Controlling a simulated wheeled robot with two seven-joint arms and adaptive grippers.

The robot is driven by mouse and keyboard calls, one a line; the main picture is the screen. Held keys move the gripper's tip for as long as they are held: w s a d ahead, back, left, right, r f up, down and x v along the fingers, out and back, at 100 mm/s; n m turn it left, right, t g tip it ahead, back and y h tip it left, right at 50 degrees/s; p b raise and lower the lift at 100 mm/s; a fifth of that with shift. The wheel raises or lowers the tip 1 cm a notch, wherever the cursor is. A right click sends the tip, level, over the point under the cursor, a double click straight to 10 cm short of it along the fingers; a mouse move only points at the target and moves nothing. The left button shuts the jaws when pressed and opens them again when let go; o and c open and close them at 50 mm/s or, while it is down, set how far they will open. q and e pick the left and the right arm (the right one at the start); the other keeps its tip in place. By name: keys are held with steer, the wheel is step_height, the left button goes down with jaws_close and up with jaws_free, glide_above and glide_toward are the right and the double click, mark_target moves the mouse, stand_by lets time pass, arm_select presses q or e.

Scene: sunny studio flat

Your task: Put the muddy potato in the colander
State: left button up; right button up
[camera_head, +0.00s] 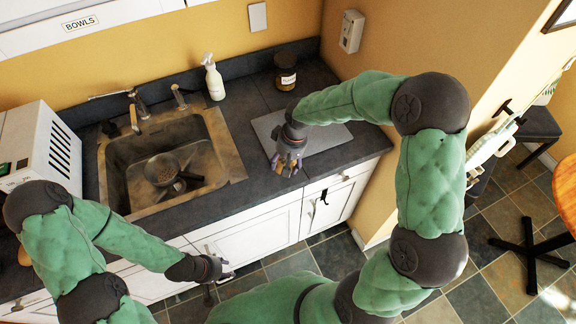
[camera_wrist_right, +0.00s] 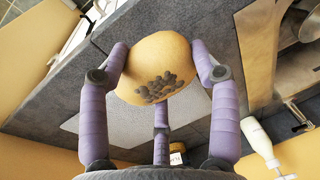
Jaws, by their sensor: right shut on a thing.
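The muddy potato (camera_wrist_right: 155,62) is tan with a patch of dark mud spots. My right gripper (camera_wrist_right: 160,70) is shut on it, with purple fingers on both sides and a third finger below. In the head view my right gripper (camera_head: 287,163) is over the counter's front part, right of the sink; the potato is hard to make out there. The colander (camera_head: 161,169) is a round metal bowl with a dark handle, sitting inside the sink. My left gripper (camera_head: 221,275) is low in front of the cabinets, too small to show its state.
The sink (camera_head: 233,160) has a raised rim and taps (camera_head: 137,108) behind it. A grey board (camera_head: 322,141) lies on the counter near my right gripper. A white appliance (camera_head: 40,145) stands left.

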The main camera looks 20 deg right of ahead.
steer(key=shift+w+d+f, duration=0.35)
steer(key=shift+f, duration=0.2)
steer(key=shift+w+d+f, duration=0.35)
steer(key=shift+f, duration=0.2)
steer(key=f, duration=0.3)
steer(key=shift+w+d+f+b, duration=0.15)
steer(key=shift+w+f+b, duration=0.05)
steer(key=shift+f+b, duration=0.15)
steer(key=shift+r, duration=0.1)
steer(key=o, duration=0.8)
steer(key=shift+f, duration=0.2)
steer(key=o, duration=0.5)
steer(key=shift+c, duration=0.2)
steer(key=shift+r, duration=0.1)
